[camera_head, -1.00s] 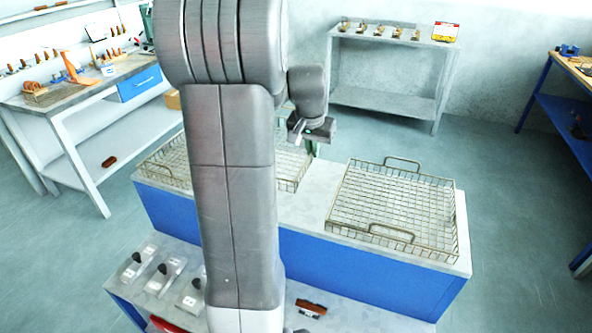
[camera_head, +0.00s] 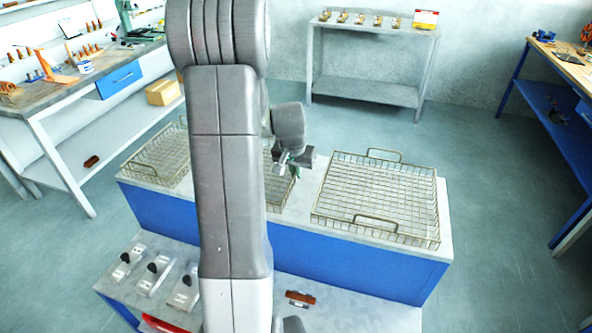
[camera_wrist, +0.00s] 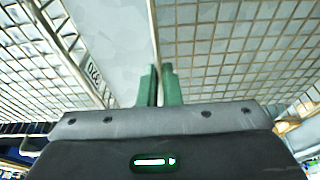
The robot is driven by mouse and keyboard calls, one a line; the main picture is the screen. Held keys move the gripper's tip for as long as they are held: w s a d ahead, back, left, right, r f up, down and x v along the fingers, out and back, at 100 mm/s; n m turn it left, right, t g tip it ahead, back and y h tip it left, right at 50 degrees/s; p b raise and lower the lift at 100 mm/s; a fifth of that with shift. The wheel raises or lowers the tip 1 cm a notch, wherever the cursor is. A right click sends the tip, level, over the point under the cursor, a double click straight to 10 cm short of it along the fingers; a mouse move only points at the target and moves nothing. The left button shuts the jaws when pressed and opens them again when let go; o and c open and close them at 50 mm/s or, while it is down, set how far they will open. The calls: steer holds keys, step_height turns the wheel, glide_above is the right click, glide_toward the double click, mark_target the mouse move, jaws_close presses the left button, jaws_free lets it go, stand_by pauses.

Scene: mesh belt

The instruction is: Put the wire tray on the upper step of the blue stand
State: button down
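A blue stand (camera_head: 340,262) with a pale top runs across the middle of the head view. On its upper step lie three wire trays: a right tray (camera_head: 378,197), a middle tray (camera_head: 277,192) partly hidden by my arm, and a left tray (camera_head: 163,157). My gripper (camera_head: 284,170) points down near the right part of the middle tray. In the wrist view its green fingers (camera_wrist: 159,85) are close together with a narrow gap. A thin tray rim wire (camera_wrist: 153,30) runs toward that gap; whether it is held is unclear. Wire mesh shows on both sides.
The lower step holds several grey knobbed blocks (camera_head: 157,272), a brown item (camera_head: 300,298) and a red item (camera_head: 160,325). Benches stand at left (camera_head: 60,105) and right (camera_head: 560,115), and a grey table (camera_head: 365,92) at the back. Open floor lies right of the stand.

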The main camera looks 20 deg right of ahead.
steer(key=c, duration=2.1)
jaws_free()
steer(key=shift+f, duration=0.2)
steer(key=o, duration=0.5)
steer(key=shift+r, duration=0.15)
steer(key=shift+a+r, duration=0.1)
steer(key=shift+r, duration=0.45)
steer(key=b+v, duration=0.1)
steer(key=v, duration=1)
steer(key=shift+b, duration=0.35)
